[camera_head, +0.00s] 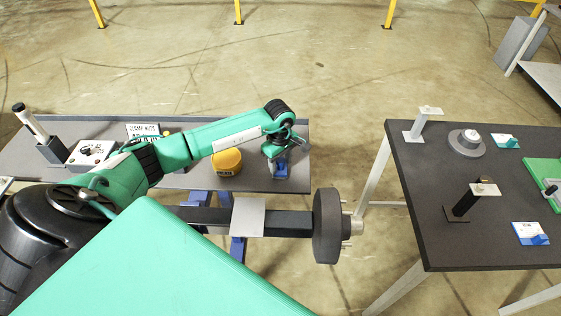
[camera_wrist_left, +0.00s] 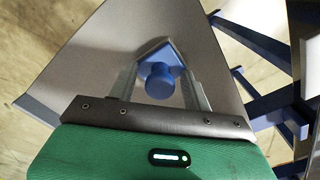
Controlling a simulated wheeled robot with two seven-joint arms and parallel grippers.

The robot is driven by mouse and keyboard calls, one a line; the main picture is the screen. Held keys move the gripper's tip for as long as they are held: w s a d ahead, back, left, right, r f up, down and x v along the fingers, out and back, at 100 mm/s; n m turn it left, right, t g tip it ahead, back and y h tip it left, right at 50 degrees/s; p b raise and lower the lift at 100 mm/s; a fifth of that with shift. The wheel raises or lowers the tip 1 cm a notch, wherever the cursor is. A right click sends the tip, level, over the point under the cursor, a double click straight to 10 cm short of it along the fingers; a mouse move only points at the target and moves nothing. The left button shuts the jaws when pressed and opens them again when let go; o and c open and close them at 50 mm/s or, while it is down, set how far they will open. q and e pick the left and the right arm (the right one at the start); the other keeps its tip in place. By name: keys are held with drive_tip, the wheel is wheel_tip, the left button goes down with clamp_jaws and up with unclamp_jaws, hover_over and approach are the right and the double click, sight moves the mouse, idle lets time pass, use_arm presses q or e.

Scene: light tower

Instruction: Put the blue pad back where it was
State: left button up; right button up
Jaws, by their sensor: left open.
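In the head view, a blue pad (camera_head: 281,171) is at the right end of the left grey table (camera_head: 250,180), near its corner. In the left wrist view, the blue pad (camera_wrist_left: 160,81) shows a round knob on an angular base. My left gripper (camera_head: 284,150) points down right over it. Its two fingers stand apart on either side of the knob, with gaps visible; whether either touches it I cannot tell. The gripper hides part of the pad in the head view. My right gripper is in neither view.
A yellow round container (camera_head: 227,162) stands left of the pad. A horizontal bar with a dark disc (camera_head: 327,226) is in front of the table. The right table (camera_head: 420,180) holds posts, a round fixture (camera_head: 466,141) and a blue-and-white item (camera_head: 530,234). Floor separates the tables.

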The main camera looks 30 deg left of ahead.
sight(280, 159)
use_arm(q)
wheel_tip(280, 159, up, 12)
drive_tip(key=b, duration=0.4)
drive_tip(key=shift+r, duration=0.15)
drive_tip(key=shift+s+a, duration=0.1)
